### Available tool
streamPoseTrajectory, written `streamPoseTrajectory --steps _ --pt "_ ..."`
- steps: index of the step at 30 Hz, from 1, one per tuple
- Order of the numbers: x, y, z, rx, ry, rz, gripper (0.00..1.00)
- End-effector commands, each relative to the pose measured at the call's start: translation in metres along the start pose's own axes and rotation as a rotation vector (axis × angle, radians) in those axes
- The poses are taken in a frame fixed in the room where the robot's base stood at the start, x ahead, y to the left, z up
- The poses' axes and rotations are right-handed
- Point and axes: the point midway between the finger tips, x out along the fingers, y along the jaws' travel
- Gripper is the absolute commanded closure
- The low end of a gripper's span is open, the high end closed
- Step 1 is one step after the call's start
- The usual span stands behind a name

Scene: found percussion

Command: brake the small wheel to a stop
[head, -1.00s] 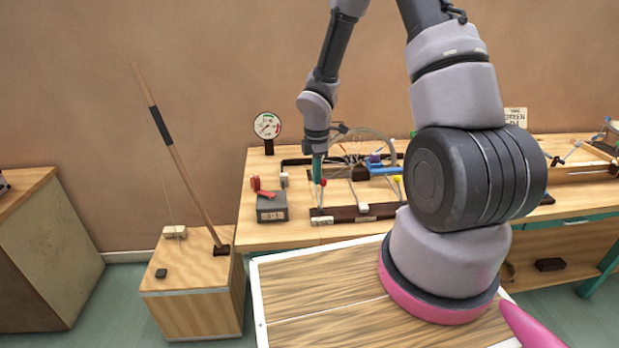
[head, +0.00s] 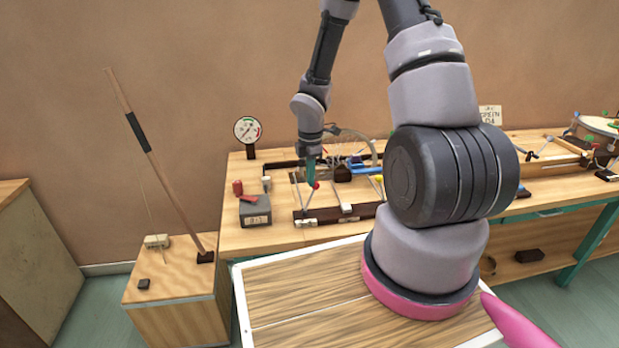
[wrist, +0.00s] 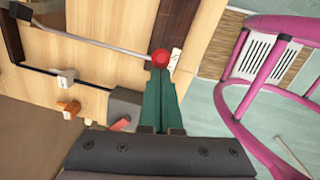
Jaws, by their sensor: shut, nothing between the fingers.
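A spoked wheel (head: 369,146) stands on the workbench, partly hidden behind my arm; I cannot tell whether it is turning or whether it is the small wheel. In front of it are thin levers with coloured knobs. My gripper (head: 311,181) is shut and points down at the red knob (head: 316,186) of one lever. In the wrist view the closed green fingertips (wrist: 160,72) are right at this red knob (wrist: 160,58), seemingly touching it. Its thin metal rod (wrist: 95,40) runs to a dark pivot block. No wheel shows in the wrist view.
A dial gauge (head: 247,130) stands at the bench's back left. A grey box with a red piece (head: 237,187) sits left of my gripper. A tilted pole (head: 160,170) rises from a wooden box at left. A pink tubular frame (wrist: 240,80) shows in the wrist view.

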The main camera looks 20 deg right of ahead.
Motion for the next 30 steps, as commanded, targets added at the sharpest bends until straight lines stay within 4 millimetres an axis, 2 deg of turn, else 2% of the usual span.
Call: streamPoseTrajectory --steps 1,8,11,17,24,30 --pt "0.002 -0.004 0.011 0.019 -0.014 -0.012 1.0" --pt "0.0 -0.004 0.008 0.019 -0.013 -0.012 1.0" --pt "-0.005 -0.003 -0.002 0.016 -0.012 -0.01 1.0" --pt "-0.022 0.001 -0.037 0.005 -0.005 -0.002 1.0" --pt "-0.069 -0.001 -0.019 0.011 -0.004 0.003 1.0" --pt "-0.102 -0.003 -0.009 0.008 -0.003 0.003 1.0"
